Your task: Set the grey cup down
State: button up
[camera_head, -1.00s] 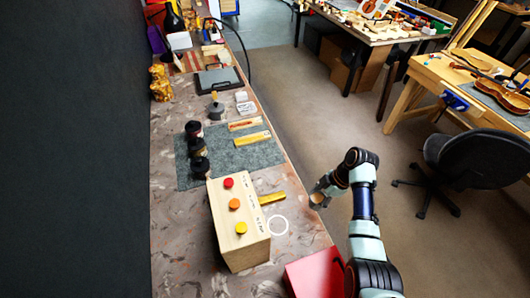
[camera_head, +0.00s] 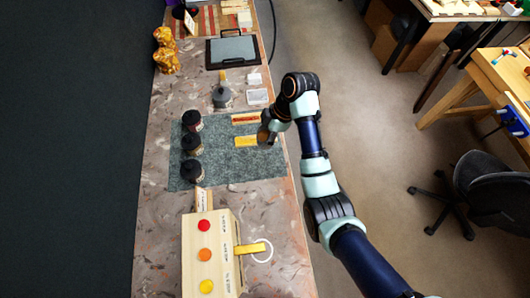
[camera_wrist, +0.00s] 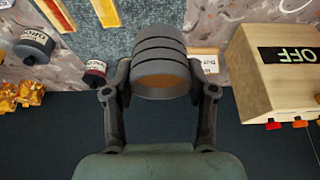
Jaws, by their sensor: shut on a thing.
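My gripper (camera_wrist: 160,78) is shut on the grey cup (camera_wrist: 160,48), a ribbed dark-grey cup with brown inside, seen between the two fingers in the wrist view. In the head view my gripper (camera_head: 268,133) is at the right edge of the grey-green mat (camera_head: 235,172), beside a yellow strip (camera_head: 246,141). The cup is small and partly hidden there, and I cannot tell whether it touches the mat. A white ring (camera_head: 268,256) marks the bench right of the wooden box.
Several dark-lidded jars (camera_head: 191,144) stand along the mat's left side. The wooden box (camera_head: 205,272) with red, orange and yellow buttons stands at the near end.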

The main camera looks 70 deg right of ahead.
notch_tip(320, 180, down, 19)
jog(key=b, duration=0.3)
jog(key=shift+r+b, duration=0.15)
jog(key=shift+b, duration=0.25)
jog(key=o, duration=1.3)
jog(key=shift+c, duration=0.2)
jog(key=shift+r, duration=0.3)
jog(key=p+v, duration=0.3)
jog(key=v, duration=0.8)
jog(key=shift+s+r, duration=0.25)
jog(key=shift+r, duration=0.1)
jog(key=shift+d, duration=0.1)
